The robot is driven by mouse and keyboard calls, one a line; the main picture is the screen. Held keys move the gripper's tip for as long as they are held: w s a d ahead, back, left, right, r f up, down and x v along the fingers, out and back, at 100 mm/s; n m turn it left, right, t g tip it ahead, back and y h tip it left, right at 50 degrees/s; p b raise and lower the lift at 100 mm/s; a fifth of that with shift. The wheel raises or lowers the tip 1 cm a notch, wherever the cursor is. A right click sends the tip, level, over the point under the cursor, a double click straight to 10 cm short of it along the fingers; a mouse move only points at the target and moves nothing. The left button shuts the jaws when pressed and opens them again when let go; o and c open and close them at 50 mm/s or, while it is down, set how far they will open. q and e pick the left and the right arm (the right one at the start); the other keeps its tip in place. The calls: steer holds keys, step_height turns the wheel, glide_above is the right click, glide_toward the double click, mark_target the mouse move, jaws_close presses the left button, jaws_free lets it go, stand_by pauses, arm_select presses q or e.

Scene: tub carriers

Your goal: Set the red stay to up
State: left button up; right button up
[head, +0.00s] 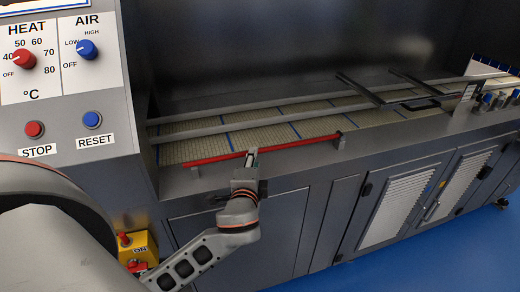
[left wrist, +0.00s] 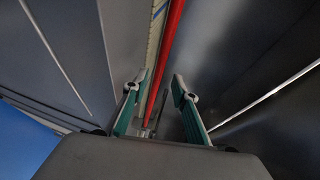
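The red stay (head: 300,140) is a long thin red bar lying low along the front edge of the machine's bed, with small grey brackets near its ends. My left gripper (head: 251,157) is at the bar, near its middle, in the head view. In the left wrist view the left gripper (left wrist: 158,86) has its two green-sided fingers spread apart. The red bar (left wrist: 166,55) runs between them in that picture with gaps on both sides. I cannot tell how deep the bar sits between the fingers. My right gripper is not in view.
Two grey rails (head: 235,124) run over the tiled bed behind the bar. Black frames (head: 385,92) sit on the rails at the right. A control panel (head: 62,90) with HEAT and AIR knobs stands at left. A yellow switch box (head: 143,247) is below it. Blue floor lies in front.

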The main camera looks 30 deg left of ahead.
mark_target(268, 150)
arm_select(q)
steer(key=x, duration=0.4)
steer(key=shift+w+a, duration=0.1)
steer(key=shift+w, duration=0.05)
steer(key=shift+w+a+f, duration=0.2)
steer(key=shift+w+a, duration=0.05)
steer(key=shift+w, duration=0.35)
steer(key=shift+w+a, duration=0.1)
steer(key=shift+w, duration=0.05)
jaws_close()
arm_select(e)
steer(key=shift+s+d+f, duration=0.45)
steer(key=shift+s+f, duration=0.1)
